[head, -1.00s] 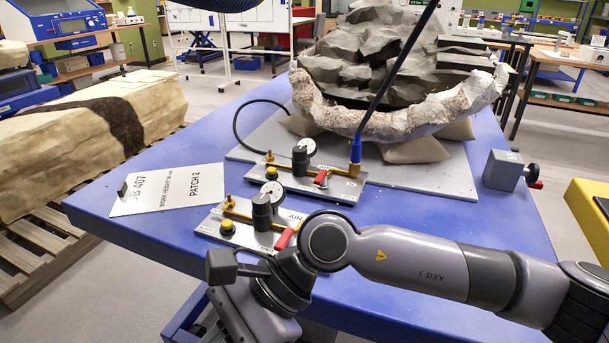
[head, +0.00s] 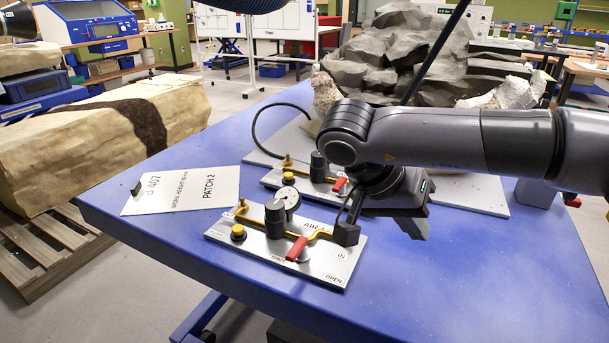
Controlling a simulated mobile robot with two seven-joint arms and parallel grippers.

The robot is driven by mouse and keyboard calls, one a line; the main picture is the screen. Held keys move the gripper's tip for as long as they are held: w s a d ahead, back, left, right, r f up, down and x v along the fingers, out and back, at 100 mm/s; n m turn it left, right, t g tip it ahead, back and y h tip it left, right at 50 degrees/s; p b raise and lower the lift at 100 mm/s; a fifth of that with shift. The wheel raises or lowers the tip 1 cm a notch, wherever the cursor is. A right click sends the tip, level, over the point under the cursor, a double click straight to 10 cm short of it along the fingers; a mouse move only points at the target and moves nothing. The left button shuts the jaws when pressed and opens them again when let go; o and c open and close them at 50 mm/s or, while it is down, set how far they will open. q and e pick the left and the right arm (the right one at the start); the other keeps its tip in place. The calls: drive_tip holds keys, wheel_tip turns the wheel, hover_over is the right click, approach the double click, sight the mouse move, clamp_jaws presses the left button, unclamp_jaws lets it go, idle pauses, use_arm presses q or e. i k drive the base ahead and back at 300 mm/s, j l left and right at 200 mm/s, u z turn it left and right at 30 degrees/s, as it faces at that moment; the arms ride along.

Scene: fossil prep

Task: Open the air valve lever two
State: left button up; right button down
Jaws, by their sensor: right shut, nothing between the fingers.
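The farther panel (head: 272,181) has a similar red lever (head: 339,184), partly behind my right arm. My right gripper (head: 346,234) is shut and empty, over the right part of the nearer panel, right of its lever and apart from it. My left gripper is out of view.
A PATCH 2 card (head: 190,190) lies left of the panels on the blue table (head: 460,275). A grey fossil block (head: 400,50) stands behind, partly hidden by my arm. The table's front right is clear. A pale jacketed block (head: 60,150) sits on a pallet at left.

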sight(340, 188)
drive_tip(key=i+j+u, duration=0.2)
drive_tip(key=i, duration=0.3)
drive_tip(key=i+j, duration=0.2)
drive_tip(key=j, duration=0.15)
drive_tip(key=i+j+z, duration=0.15)
drive_tip(key=j, duration=0.2)
